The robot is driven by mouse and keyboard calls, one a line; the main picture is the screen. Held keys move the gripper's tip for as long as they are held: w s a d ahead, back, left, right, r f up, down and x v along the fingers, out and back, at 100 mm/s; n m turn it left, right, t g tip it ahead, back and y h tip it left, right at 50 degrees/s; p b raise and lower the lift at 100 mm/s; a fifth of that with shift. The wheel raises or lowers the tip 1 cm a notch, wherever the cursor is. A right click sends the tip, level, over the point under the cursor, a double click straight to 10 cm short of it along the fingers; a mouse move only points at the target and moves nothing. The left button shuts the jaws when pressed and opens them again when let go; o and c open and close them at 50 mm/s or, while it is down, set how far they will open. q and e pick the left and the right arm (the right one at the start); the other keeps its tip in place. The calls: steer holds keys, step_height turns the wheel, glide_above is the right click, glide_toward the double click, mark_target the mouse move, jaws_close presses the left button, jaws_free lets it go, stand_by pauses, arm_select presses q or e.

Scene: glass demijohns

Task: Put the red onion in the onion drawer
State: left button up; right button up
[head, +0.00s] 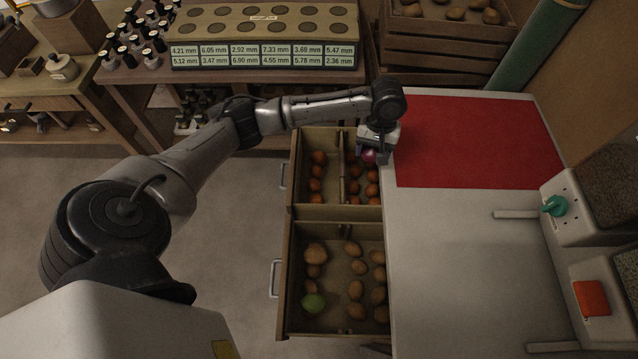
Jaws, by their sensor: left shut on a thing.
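The red onion (369,156) is dark reddish purple and only partly visible in the jaws of my left gripper (372,154). The gripper is shut on it, over the right part of the far open drawer (297,210), close to the white worktop's edge. This drawer has a divider (342,185) and holds orange-brown onions (317,185) in both compartments. The gripper hides the drawer's far right corner. I cannot tell how high the red onion is above the onions below. My right gripper is not in view.
The white worktop (440,260) at right carries a red mat (475,140). A rack of labelled holes (262,40) and small bottles stand behind. The floor at left is clear.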

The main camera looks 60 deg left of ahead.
arm_select(q)
steer(key=s+a+f+n+b, duration=0.25)
steer(key=a+f, duration=0.35)
steer(key=f, duration=0.3)
steer(key=n+b, duration=0.3)
steer(key=b, duration=0.3)
glide_above(318, 177)
steer(key=shift+t, duration=0.3)
step_height(318, 177, down, 14)
steer(key=shift+f, duration=0.1)
step_height(318, 177, down, 6)
steer(key=b, duration=0.2)
steer(key=shift+r+b, duration=0.2)
steer(key=shift+b, duration=0.2)
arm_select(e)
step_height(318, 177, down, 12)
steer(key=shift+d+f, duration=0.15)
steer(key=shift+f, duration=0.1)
arm_select(q)
steer(key=shift+w, duration=0.1)
steer(key=o, duration=1)
steer(key=shift+f, duration=0.1)
